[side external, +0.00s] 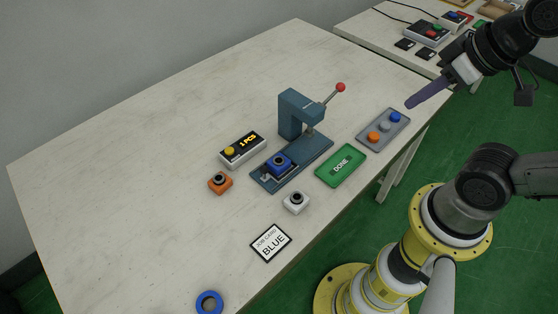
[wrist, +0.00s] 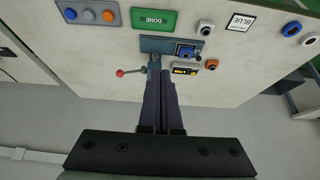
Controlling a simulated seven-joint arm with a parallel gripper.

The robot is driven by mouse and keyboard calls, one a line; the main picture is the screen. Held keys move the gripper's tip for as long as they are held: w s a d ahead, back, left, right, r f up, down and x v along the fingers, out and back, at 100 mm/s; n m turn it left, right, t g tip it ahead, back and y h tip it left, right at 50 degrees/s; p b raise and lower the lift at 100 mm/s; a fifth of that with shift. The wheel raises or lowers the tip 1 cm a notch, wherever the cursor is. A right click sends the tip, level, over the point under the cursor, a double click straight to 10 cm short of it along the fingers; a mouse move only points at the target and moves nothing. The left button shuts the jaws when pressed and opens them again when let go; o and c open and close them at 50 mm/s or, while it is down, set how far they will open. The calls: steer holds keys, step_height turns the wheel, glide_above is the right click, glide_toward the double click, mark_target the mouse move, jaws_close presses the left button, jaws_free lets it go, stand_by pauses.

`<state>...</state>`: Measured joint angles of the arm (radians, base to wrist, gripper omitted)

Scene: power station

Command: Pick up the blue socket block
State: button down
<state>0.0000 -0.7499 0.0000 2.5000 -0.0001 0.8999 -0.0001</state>
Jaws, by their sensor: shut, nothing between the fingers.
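A blue socket block (side external: 279,162) with a dark round top sits on the base of the blue-grey press (side external: 290,105). It also shows in the wrist view (wrist: 187,51). A second blue ring-topped piece (side external: 209,303) lies near the bottom of the side view, partly cut off; a blue one (wrist: 291,29) shows at the right of the wrist view. My gripper (side external: 408,104) is shut and empty, raised at the right near the grey tray, away from both blue pieces. Its long closed fingers (wrist: 161,85) show in the wrist view, with part of the press beyond them.
An orange block (side external: 220,183) and a white block (side external: 295,202) flank the press base. A counter box (side external: 242,150), green DONE mat (side external: 341,166), grey tray (side external: 364,134) with coloured pieces and BLUE job card (side external: 271,243) lie around. The press lever's red knob (side external: 341,87) sticks up. The table's left is clear.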

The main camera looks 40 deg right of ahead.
steer(key=c, duration=1.5)
jaws_free()
steer(key=shift+c, duration=0.2)
steer(key=o, duration=1.4)
